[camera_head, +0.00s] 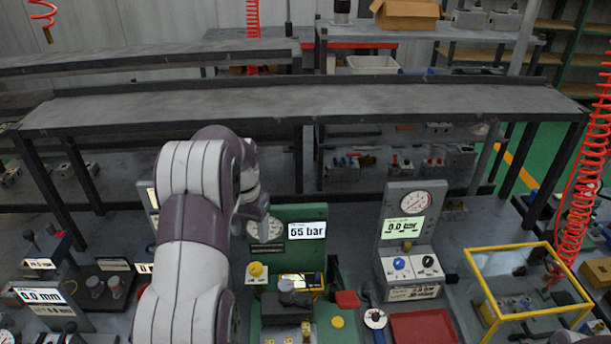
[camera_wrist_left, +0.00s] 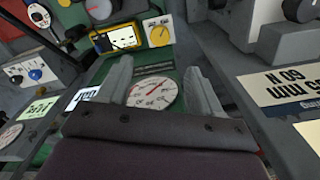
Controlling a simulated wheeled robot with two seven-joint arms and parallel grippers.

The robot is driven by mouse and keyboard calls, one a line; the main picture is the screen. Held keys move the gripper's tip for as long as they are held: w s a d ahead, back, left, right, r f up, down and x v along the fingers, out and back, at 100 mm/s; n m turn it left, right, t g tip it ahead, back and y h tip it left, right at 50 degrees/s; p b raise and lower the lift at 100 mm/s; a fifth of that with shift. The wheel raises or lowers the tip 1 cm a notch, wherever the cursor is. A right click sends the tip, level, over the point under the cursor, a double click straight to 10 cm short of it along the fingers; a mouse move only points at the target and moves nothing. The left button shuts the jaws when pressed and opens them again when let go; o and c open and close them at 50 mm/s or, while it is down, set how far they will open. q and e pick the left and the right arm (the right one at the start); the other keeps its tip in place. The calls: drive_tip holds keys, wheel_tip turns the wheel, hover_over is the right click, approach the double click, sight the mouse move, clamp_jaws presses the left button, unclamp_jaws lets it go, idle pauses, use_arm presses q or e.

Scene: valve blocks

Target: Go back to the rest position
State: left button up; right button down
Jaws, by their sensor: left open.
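My left arm (camera_head: 195,215) rises from the bottom of the head view, and its hand (camera_head: 255,205) is beside the upper left of the green valve block (camera_head: 300,215). That block has a "55 bar" display (camera_head: 307,230), a round gauge and a yellow knob (camera_head: 255,269). In the left wrist view my left gripper (camera_wrist_left: 158,66) has its two fingers spread apart, with nothing between them. The block's round gauge (camera_wrist_left: 153,93) shows behind and between the fingers.
To the right stand a grey gauge block (camera_head: 412,215) reading 0.0 bar, a red tray (camera_head: 422,327) and a yellow-framed clear box (camera_head: 525,280). A grey block with a "0.0 mm" display (camera_head: 41,296) is at left. A long bare shelf (camera_head: 300,103) runs behind. Red coiled hoses (camera_head: 590,150) hang at right.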

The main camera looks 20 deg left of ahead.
use_arm(q)
drive_tip(key=s+d+f+m+t+b, duration=0.1)
drive_tip(key=s+d+f+b, duration=0.1)
drive_tip(key=s+d, duration=1.4)
drive_tip(key=d, duration=0.4)
drive_tip(key=shift+s+d, duration=0.25)
drive_tip(key=shift+d, duration=0.05)
drive_tip(key=shift+s+r, duration=0.1)
drive_tip(key=shift+s, duration=0.05)
